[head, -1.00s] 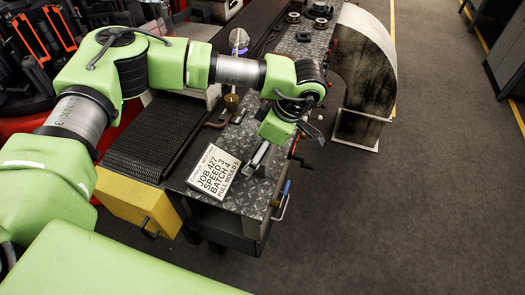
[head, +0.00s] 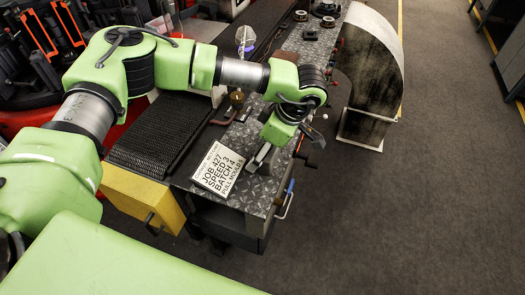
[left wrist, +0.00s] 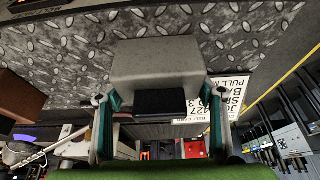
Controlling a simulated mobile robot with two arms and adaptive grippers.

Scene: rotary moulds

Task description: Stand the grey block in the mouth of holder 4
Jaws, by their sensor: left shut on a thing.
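My left gripper (head: 262,159) hangs over the near part of the patterned metal bench top, beside the white job card. In the left wrist view its two fingers (left wrist: 158,92) are shut on the grey block (left wrist: 155,62), one on each side. The block is a plain, pale grey piece; its far end points away from the palm. In the head view the arm and fingers mostly hide it. No holder with a readable 4 shows in either view. My right gripper is not in view.
The job card (head: 217,171) lies on the bench top (head: 262,190). Small round fittings (head: 327,22) stand at the bench's far end. A dark curved duct (head: 372,80) stands to the right. A brown box (left wrist: 20,97) shows at the left wrist view's left edge. Open floor lies right.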

